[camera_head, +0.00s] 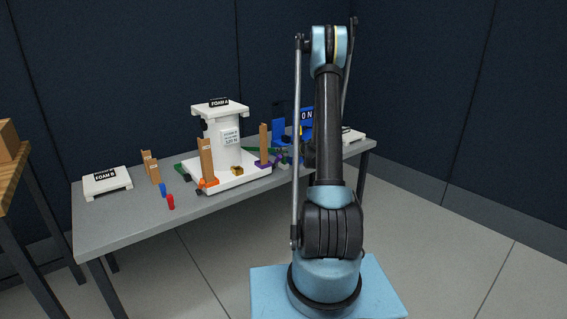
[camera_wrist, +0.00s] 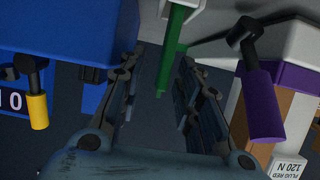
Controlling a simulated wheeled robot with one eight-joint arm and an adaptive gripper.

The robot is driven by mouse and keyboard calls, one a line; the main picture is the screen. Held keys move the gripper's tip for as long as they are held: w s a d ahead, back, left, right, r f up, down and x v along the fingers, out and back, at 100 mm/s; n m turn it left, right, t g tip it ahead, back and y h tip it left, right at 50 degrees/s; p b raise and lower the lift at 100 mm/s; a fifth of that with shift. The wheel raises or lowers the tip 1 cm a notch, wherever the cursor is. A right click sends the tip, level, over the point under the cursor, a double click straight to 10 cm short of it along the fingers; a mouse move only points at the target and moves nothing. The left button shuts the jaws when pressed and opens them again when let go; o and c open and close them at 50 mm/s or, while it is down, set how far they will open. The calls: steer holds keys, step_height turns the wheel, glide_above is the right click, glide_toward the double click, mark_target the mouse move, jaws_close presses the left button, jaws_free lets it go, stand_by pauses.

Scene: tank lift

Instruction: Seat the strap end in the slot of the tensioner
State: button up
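In the head view a green piece (camera_head: 284,160) shows beside the white base. The blue unit with a "0 N" display (camera_head: 280,128), likely the tensioner, stands at the table's back right; it also fills the left of the wrist view (camera_wrist: 70,30). Its slot cannot be made out. My gripper (camera_wrist: 162,62) is open, its fingers apart on either side of the strap's line; contact is not visible. My arm hides it in the head view.
A white tower (camera_head: 222,132) stands on a white base with brown uprights. A purple lever (camera_wrist: 262,105) is close right of my gripper; a yellow-tipped lever (camera_wrist: 38,110) is left. A white FOAM B block (camera_head: 107,182) and red (camera_head: 171,202) and blue pegs (camera_head: 163,189) are at table left.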

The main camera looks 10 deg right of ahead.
steer(key=shift+c, duration=0.6)
jaws_close()
